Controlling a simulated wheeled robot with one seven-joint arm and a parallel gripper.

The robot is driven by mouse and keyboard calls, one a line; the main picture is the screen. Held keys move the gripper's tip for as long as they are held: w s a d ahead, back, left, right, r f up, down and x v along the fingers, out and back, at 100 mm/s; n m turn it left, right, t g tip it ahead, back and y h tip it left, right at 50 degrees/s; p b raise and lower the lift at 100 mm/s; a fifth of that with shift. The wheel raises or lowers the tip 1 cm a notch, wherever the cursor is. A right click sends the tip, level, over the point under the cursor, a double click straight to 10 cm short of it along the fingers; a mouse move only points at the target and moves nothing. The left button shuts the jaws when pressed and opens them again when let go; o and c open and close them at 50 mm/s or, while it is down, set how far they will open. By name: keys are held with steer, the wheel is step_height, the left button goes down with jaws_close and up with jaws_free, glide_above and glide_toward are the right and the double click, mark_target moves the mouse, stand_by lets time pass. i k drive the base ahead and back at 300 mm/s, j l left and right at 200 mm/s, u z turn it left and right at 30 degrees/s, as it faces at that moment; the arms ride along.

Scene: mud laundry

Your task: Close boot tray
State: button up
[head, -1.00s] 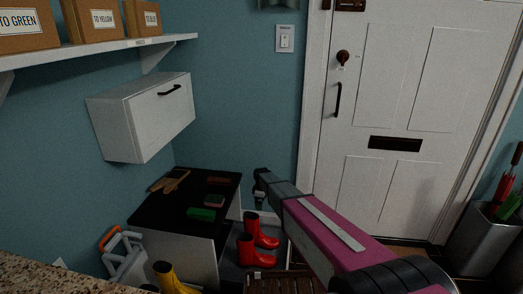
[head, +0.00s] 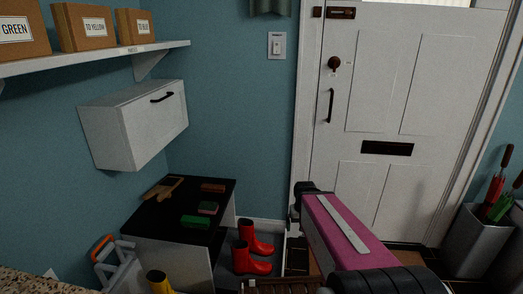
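No part is clearly recognisable as the boot tray. Red boots (head: 254,248) stand on a dark grey surface beside the black-topped unit (head: 160,222); I cannot tell whether that surface is the tray. A brown slatted piece (head: 270,286) lies in front of them, cut off by the bottom edge. My pink arm reaches in from the lower right. My gripper (head: 296,203) is a small dark shape at its far end, right of the boots and apart from them. Its fingers are mostly hidden, so its opening does not show.
A white wall cabinet (head: 155,125) hangs above the unit, below a shelf (head: 95,58) with cardboard boxes. Brushes lie on the unit's top. A yellow boot (head: 160,283) is at the bottom left. A white door (head: 400,130) and an umbrella bin (head: 475,240) stand right.

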mark_target(224, 281)
steer(key=k+l+u, duration=0.2)
steer(key=l, duration=0.2)
steer(key=l+u, duration=0.25)
steer(key=l, duration=0.2)
steer(key=k+l+u, duration=0.2)
steer(key=l, duration=0.15)
